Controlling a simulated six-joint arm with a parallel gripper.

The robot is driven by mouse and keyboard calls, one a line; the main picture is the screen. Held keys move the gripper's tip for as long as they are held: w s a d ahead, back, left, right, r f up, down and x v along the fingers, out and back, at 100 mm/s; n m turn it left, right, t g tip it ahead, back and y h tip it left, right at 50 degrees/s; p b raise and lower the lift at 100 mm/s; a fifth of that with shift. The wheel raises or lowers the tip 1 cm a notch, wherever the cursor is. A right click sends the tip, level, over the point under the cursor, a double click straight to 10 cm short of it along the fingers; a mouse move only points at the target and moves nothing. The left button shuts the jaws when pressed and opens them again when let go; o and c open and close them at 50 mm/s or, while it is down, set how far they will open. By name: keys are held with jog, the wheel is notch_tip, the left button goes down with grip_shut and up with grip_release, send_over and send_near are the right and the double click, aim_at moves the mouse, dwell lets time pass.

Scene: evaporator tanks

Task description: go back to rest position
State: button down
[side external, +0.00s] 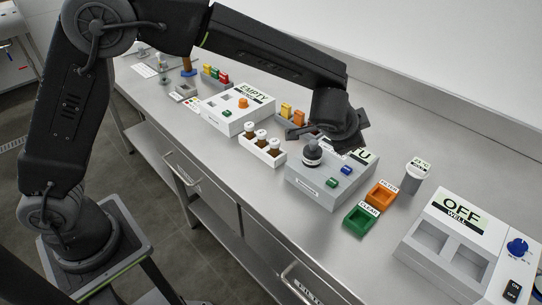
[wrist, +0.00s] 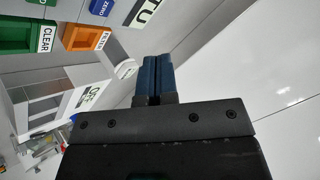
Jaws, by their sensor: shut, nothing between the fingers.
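My gripper shows in the wrist view (wrist: 152,62) with its two blue fingers pressed together and nothing between them. In the side view the dark end of my arm is above the grey meter box (side external: 318,187), whose label ends in "TU", and hides part of its label. A dark round cap (side external: 312,150) stands up on that box. The fingers are hard to make out in the side view.
A green CLEAR bin (side external: 360,220), an orange FILTER bin (side external: 381,194) and a grey cup (side external: 415,176) stand right of the meter. The OFF well unit (side external: 455,240) is farther right. A white rack of brown bottles (side external: 263,150) and the EMPTY unit (side external: 237,108) are left.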

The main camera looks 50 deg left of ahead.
jog(key=s+a+r+n+g+y, duration=0.15)
jog(key=s+a+r+n, duration=0.25)
jog(key=s+a+r, duration=0.8)
jog(key=s+a+f+n+g+h, duration=0.1)
jog(key=s+a, duration=0.2)
jog(key=s, duration=0.6)
jog(key=s+a+f+n+g+h, duration=0.1)
jog(key=s+a+f+n, duration=0.1)
jog(key=s, duration=0.8)
jog(key=shift+s+a, duration=0.15)
jog(key=shift+a, duration=0.3)
